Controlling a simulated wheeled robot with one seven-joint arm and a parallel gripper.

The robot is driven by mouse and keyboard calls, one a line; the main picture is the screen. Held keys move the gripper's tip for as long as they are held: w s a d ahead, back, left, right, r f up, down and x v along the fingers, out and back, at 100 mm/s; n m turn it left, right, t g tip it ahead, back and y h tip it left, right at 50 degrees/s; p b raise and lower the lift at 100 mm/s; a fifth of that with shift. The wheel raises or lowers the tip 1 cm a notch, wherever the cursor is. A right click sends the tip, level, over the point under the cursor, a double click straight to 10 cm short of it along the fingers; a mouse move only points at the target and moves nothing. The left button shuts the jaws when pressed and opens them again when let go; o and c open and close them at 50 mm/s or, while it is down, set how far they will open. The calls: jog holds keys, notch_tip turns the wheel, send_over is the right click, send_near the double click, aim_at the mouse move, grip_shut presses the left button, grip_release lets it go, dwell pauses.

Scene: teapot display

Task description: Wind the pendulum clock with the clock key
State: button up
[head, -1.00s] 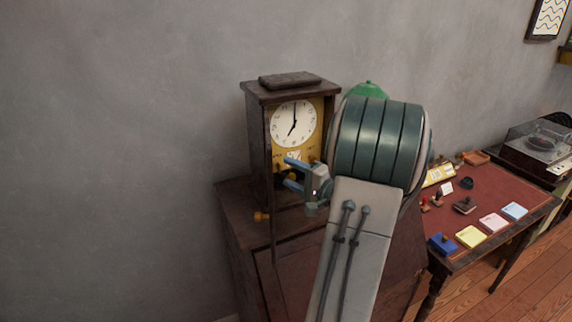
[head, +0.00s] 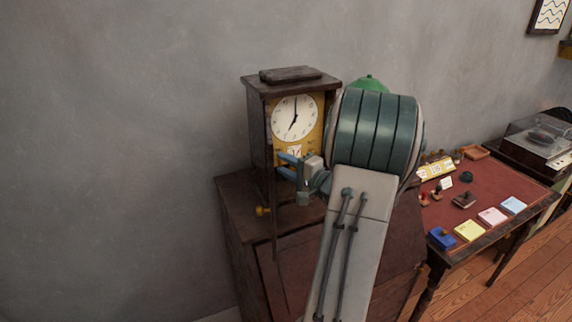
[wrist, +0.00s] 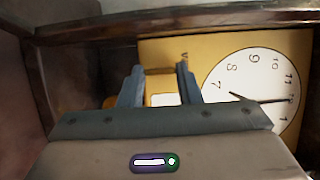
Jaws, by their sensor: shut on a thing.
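The pendulum clock (head: 257,130) stands upright on a dark wooden cabinet, with its white dial (head: 294,118) on a yellow front plate. My gripper (head: 281,165) is at the lower part of the clock's front, below the dial. In the wrist view its two blue-grey fingers (wrist: 158,76) point at the yellow plate, left of the dial (wrist: 256,88). They are shut on a small brass-coloured thing (wrist: 159,84), which I take to be the clock key. Most of it is hidden, and I cannot tell whether it sits in a winding hole.
A green thing (head: 368,82) shows behind my arm. A red-topped desk (head: 483,190) with stamps and coloured pads stands right. A record player (head: 540,140) is beyond it.

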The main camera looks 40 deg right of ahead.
jog(key=shift+w+a+f+m+t+h+b, duration=0.1)
jog(key=shift+m+t+h+b, duration=0.75)
jog(key=shift+m+b, duration=1.65)
jog(key=shift+s+a+f+m+t+h+b, duration=0.1)
jog(key=shift+m+t+h+b, duration=0.9)
jog(key=shift+m, duration=2.45)
jog(key=shift+w+a+m+t+h+b, duration=0.1)
jog(key=shift+m+t+h+b, duration=0.55)
jog(key=shift+m+b, duration=2.2)
jog(key=shift+m+g+h, duration=0.3)
jog(key=shift+m+h, duration=0.1)
jog(key=shift+h, duration=0.1)
